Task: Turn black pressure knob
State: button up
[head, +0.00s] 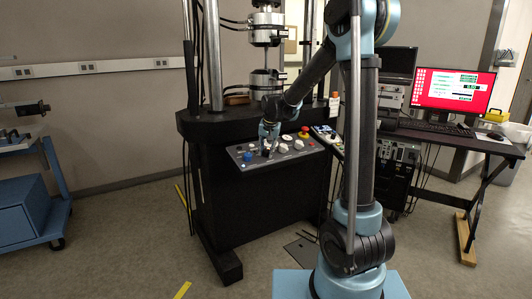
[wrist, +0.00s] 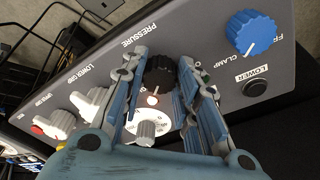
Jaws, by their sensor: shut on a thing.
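The black pressure knob (wrist: 159,76) is on the grey control panel (wrist: 112,52), below the "PRESSURE" label in the wrist view. My gripper (wrist: 160,78) has one finger on each side of the knob and is shut on it. In the head view my gripper (head: 267,148) is at the panel (head: 240,155), and the arm's end covers the knob there. A white dial with a grey knob (wrist: 147,130) sits close to the black knob, between my fingers in the wrist view.
A blue knob (wrist: 252,33) and a black "LOWER" button (wrist: 255,88) are on the panel's right in the wrist view. White knobs (wrist: 90,101) and a red button (wrist: 37,130) are at left. A large black testing machine (head: 262,210) carries the panel. A desk with a red-screened monitor (head: 453,90) stands right.

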jog(key=shift+s, duration=0.1)
jog(key=o, duration=1.1)
jog(key=shift+c, duration=0.2)
jog(key=v, duration=1.2)
